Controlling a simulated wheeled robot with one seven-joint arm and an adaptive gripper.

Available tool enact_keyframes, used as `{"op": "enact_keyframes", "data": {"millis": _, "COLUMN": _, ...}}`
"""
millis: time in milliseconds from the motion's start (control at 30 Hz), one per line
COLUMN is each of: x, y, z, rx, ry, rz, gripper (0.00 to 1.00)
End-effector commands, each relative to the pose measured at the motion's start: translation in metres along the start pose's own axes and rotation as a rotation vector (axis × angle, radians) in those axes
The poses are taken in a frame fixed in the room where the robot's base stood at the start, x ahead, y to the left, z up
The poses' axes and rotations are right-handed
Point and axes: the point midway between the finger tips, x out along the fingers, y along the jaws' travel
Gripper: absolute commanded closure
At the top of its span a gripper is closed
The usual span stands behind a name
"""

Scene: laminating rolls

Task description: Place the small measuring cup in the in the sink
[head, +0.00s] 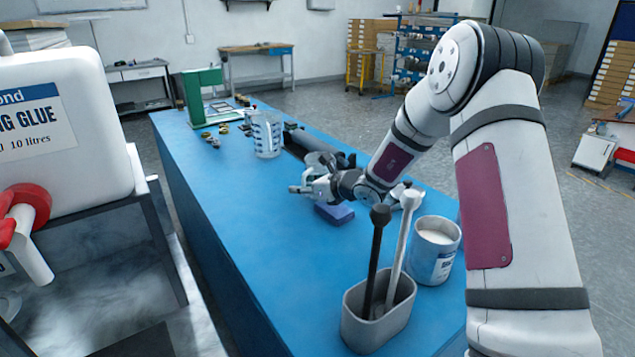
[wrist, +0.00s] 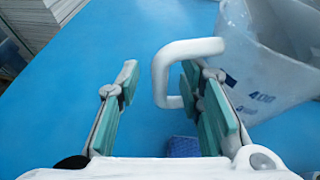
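A clear measuring cup (wrist: 270,50) with a blue 400 mark and a white handle (wrist: 160,75) fills the upper right of the wrist view. My gripper (wrist: 155,80) is open, its green-padded fingers apart. The handle is between the fingers, nearer the right one, with a clear gap to the left one. In the head view my gripper (head: 308,187) is low over the blue bench, and a clear cup (head: 318,160) shows partly hidden just behind it. A larger clear measuring jug (head: 267,133) stands farther back. The grey metal area (head: 75,265) at lower left may be the sink; its basin is unclear.
A blue sponge-like block (head: 335,213) lies below my gripper. A grey holder (head: 378,325) with two upright tools and a white tub (head: 435,250) stand nearer on the bench. A white glue container (head: 60,130) stands on a rack at left. The bench's left side is clear.

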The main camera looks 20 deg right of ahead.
Motion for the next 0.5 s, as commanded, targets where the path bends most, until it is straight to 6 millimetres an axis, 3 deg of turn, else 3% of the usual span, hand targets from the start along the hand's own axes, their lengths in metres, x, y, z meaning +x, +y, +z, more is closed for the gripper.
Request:
{"op": "enact_keyframes", "data": {"millis": 100, "x": -0.0003, "y": 0.0001, "z": 0.0, "rx": 0.0, "ry": 0.0, "rz": 0.0, "gripper": 0.66}}
{"op": "enact_keyframes", "data": {"millis": 267, "x": -0.0005, "y": 0.0, "z": -0.0001, "rx": 0.0, "ry": 0.0, "rz": 0.0, "gripper": 1.0}}
{"op": "enact_keyframes", "data": {"millis": 500, "x": -0.0007, "y": -0.0001, "z": 0.0, "rx": 0.0, "ry": 0.0, "rz": 0.0, "gripper": 1.0}}
